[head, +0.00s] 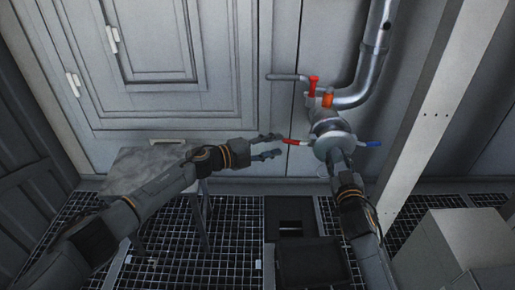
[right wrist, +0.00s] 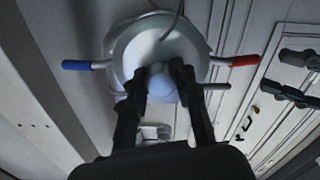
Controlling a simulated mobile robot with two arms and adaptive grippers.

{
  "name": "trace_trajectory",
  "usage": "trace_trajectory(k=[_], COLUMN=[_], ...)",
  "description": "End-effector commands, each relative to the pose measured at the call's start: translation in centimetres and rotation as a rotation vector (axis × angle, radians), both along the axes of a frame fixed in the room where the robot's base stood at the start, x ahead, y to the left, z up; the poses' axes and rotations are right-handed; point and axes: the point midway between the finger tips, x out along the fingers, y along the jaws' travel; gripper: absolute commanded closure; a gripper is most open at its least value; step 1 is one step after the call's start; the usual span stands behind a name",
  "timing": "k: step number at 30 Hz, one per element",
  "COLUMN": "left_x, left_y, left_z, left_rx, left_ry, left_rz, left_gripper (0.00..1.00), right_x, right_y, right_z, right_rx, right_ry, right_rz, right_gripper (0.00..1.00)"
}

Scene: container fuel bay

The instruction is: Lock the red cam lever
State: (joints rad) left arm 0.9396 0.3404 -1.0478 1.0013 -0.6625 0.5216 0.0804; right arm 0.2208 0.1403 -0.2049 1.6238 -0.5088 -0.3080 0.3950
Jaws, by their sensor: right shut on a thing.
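The red cam lever (head: 294,142) sticks out sideways to the left from the round metal coupling (head: 326,128); a blue lever (head: 371,144) sticks out on the opposite side. In the right wrist view the red lever (right wrist: 241,61) is on the right and the blue one (right wrist: 77,65) on the left, both spread outward. My left gripper (head: 270,146) is open and empty, its fingertips close to the red lever's outer end; I cannot tell whether they touch. My right gripper (right wrist: 160,75) is shut on the pale rounded knob (right wrist: 161,88) at the coupling's front.
A silver pipe (head: 371,60) rises above the coupling, with a red handle (head: 313,86) and an orange handle (head: 327,99) close by. A grey table (head: 130,165) stands below my left arm. A black box (head: 305,262) and a pale box (head: 455,240) are on the grated floor. A beam (head: 430,110) stands at right.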

Motion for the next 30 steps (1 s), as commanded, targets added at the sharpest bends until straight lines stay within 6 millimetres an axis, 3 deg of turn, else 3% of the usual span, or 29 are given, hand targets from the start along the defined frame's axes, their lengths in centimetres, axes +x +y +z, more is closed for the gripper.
trace_trajectory(k=[3,9,20,26,30], left_x=[-1.1,-2.2,-2.5,-2.8,-3.4], left_y=[2.1,4.1,4.6,3.4,0.5], left_z=[0.2,0.5,0.6,0.5,0.3], left_rx=[0.001,0.0,-0.001,-0.007,-0.019], left_ry=[0.0,0.0,-0.001,-0.016,-0.069], left_rz=[0.001,0.001,0.001,0.019,0.088], left_gripper=[0.63,0.63,0.63,1.0,1.0], right_x=[0.0,0.0,0.0,0.0,0.0], right_y=[0.0,0.0,0.0,0.0,0.0], right_z=[-0.1,-0.1,-0.1,-0.1,-0.1], right_rx=[0.0,0.0,0.0,0.0,0.0], right_ry=[0.002,0.002,0.002,0.002,0.002], right_rz=[-0.001,-0.001,-0.001,-0.001,-0.001], right_gripper=[1.0,1.0,1.0,1.0,1.0])
